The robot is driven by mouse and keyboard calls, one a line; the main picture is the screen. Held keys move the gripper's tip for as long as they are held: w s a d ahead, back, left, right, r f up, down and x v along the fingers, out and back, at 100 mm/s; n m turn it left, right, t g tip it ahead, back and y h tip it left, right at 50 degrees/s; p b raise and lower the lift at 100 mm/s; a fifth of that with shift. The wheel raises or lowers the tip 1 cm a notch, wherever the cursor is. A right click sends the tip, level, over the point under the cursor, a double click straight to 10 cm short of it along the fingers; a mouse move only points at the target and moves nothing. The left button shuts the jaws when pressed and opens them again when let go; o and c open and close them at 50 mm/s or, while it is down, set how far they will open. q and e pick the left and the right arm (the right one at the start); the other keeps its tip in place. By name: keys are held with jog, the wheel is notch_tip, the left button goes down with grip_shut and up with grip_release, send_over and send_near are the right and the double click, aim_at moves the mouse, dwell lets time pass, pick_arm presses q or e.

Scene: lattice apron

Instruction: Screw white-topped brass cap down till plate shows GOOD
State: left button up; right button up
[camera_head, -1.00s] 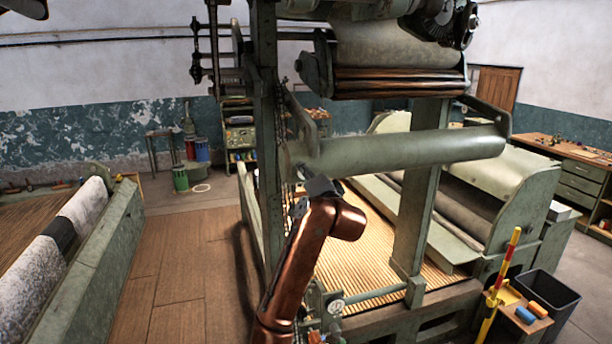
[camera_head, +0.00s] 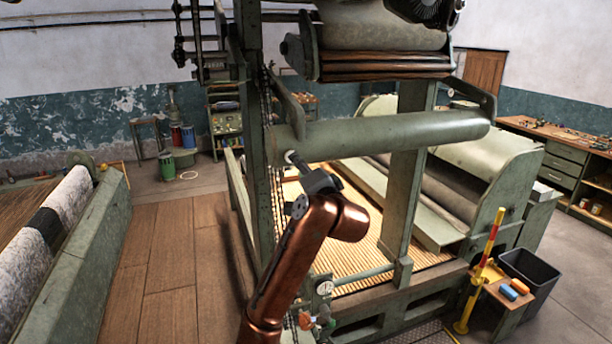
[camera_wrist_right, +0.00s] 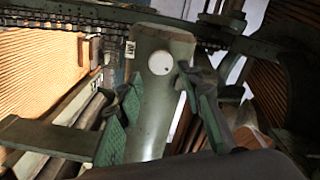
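The white-topped cap (camera_wrist_right: 160,63) shows as a round white disc on a green machine part in the right wrist view. It also shows as a small pale disc at the left end of the green roller (camera_head: 290,157) in the head view. No brass is visible. A small white plate (camera_wrist_right: 129,48) with dark marks sits left of the cap; I cannot read it. My right gripper (camera_wrist_right: 157,83) is open, its two green-padded fingers spread apart with the disc seen beyond and between their tips. In the head view its tips (camera_head: 297,168) point at the cap. My left gripper is not in view.
The green roller (camera_head: 400,135) spans the machine frame, with an upright post (camera_head: 255,110) and chain beside the cap. A gauge (camera_head: 324,287) sits below my right arm. A yellow-red post (camera_head: 487,255) and dark bin (camera_head: 540,275) stand right. Wooden floor (camera_head: 160,260) is clear at left.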

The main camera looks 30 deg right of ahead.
jog(key=v, duration=0.5)
jog(key=shift+s+a, duration=0.1)
jog(key=shift+s, duration=0.05)
